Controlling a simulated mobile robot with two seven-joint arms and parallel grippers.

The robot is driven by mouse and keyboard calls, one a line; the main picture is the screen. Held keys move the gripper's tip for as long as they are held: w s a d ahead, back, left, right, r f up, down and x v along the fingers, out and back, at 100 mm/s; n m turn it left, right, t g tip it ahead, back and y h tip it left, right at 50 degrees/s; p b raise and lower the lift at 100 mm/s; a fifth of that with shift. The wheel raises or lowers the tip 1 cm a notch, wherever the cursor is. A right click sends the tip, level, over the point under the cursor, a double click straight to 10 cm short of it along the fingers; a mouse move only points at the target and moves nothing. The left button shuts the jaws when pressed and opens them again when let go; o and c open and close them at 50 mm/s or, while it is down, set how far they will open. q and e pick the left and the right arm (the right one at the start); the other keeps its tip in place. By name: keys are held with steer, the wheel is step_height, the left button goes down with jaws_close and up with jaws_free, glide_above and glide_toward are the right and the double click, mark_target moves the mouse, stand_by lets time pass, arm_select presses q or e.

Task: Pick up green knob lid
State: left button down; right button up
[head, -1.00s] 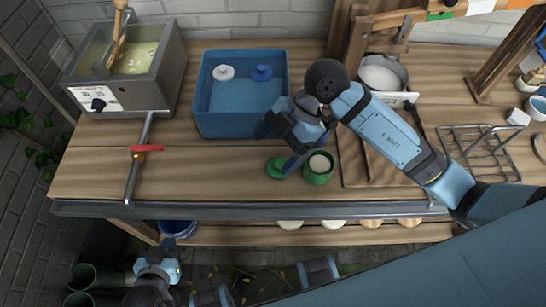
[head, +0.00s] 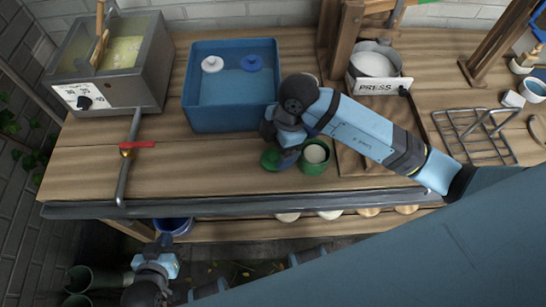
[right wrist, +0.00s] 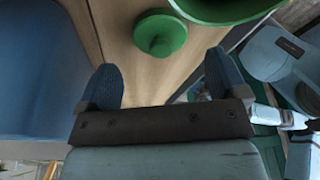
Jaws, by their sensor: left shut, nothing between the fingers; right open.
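The green knob lid (head: 269,160) lies flat on the wooden bench, just left of an open green pot (head: 315,160) with pale contents. In the right wrist view the lid (right wrist: 160,36) shows its round knob and lies ahead of the fingertips, clear of them, roughly centred between them. My right gripper (head: 282,152) is over the bench next to the lid and partly covers it in the head view. Its fingers (right wrist: 163,80) are open with nothing between them. My left gripper (head: 165,243) is shut and empty, low in front of the bench.
A blue basin (head: 190,118) with a white and a blue lid stands behind the lid. A grey vat (head: 150,85) is at the left. The green pot stands close on the lid's right. A wire rack (head: 470,135) lies at the right. The bench left of the lid is clear.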

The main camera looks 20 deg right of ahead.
mark_target(273, 155)
steer(key=x, duration=0.4)
steer(key=shift+c, duration=0.4)
steer(key=c, duration=0.9)
steer(key=shift+r, duration=0.1)
